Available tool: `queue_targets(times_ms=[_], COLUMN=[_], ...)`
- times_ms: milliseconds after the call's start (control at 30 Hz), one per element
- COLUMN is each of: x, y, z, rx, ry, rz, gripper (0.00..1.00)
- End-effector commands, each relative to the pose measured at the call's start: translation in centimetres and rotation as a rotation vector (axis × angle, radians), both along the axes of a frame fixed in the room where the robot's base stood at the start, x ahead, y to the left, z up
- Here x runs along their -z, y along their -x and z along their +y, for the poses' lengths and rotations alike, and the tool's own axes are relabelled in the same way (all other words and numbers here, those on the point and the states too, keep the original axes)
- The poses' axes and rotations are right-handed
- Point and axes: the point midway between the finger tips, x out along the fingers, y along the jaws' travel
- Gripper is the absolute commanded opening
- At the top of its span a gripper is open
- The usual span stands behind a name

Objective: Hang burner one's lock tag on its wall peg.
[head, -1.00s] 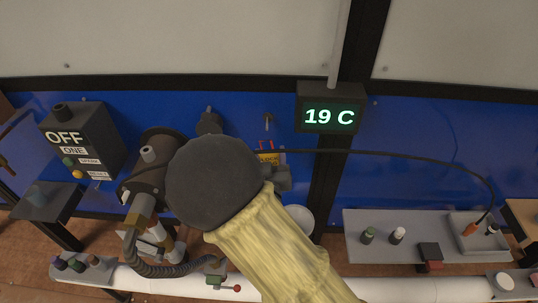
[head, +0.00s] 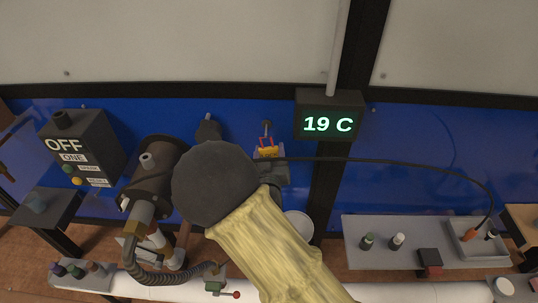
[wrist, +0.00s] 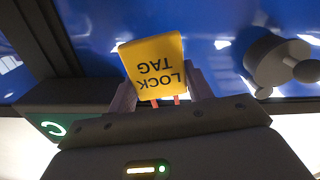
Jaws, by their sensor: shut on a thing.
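The yellow lock tag (head: 268,153) with a red loop at its top is in front of the blue wall. In the wrist view the tag (wrist: 155,62) reads "LOCK TAG" upside down, between my two fingers. My gripper (wrist: 160,86) is shut on it. In the head view my gripper (head: 270,163) is partly hidden behind my round wrist. The wall peg (head: 266,128) stands just above the tag, close to the red loop. I cannot tell whether the loop is around the peg or only in front of it.
The dark control box marked OFF and ONE (head: 82,150) is at the left, with the dark burner (head: 150,178) beside it. A display reading 19 C (head: 329,122) hangs right of the peg. A black cable (head: 400,163) runs right to a grey tray (head: 470,240).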

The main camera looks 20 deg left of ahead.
Motion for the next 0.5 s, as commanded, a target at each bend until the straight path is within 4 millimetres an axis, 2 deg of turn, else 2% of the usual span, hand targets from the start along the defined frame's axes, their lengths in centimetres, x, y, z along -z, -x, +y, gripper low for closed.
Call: queue_targets(times_ms=[500], x=[0.2], y=[-2.3], z=[0.9], rx=[-0.005], ry=[0.001], rz=[-0.001], gripper=[0.28])
